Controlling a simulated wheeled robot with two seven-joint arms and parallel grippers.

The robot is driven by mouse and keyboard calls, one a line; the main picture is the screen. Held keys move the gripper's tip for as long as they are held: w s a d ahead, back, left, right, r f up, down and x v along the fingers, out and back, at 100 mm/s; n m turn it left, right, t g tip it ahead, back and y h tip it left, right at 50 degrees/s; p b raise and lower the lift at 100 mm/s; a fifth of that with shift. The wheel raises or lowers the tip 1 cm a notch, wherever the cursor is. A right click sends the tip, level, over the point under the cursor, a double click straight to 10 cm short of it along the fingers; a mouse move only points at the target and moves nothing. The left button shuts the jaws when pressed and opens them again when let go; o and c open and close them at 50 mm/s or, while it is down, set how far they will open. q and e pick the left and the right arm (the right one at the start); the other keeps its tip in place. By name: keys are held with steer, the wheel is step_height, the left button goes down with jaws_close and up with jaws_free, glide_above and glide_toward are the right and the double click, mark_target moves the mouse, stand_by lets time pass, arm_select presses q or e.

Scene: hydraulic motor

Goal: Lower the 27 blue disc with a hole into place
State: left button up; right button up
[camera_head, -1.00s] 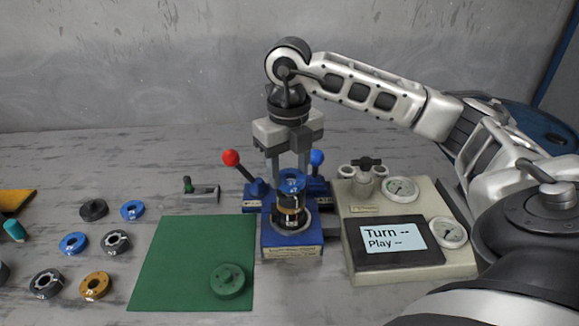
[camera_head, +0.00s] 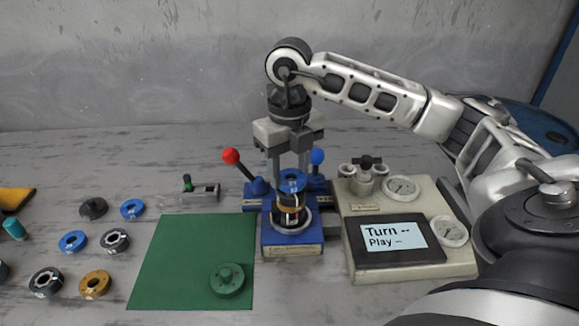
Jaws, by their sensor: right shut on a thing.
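The blue disc with a hole (camera_head: 292,179) is held by my right gripper (camera_head: 291,172), which points straight down and is shut on it. The disc is at the top of a stack of dark and orange parts (camera_head: 289,207) in the blue fixture (camera_head: 292,246). I cannot tell whether it touches the stack. The stack stands in a pale ring on the fixture. My left gripper is not in view.
A red-knobbed lever (camera_head: 231,156) and a blue-knobbed lever (camera_head: 317,157) flank the fixture. A gauge panel with a screen (camera_head: 394,236) stands right. A green mat (camera_head: 175,262) holds a green round part (camera_head: 227,280). Several loose discs, including an orange one (camera_head: 95,284), lie left.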

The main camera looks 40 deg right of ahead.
steer(key=shift+f, duration=0.25)
stand_by(1.0)
steer(key=shift+r, duration=0.2)
steer(key=shift+f+b, duration=0.4)
steer(key=shift+f, duration=0.05)
stand_by(0.5)
steer(key=o, duration=1.6)
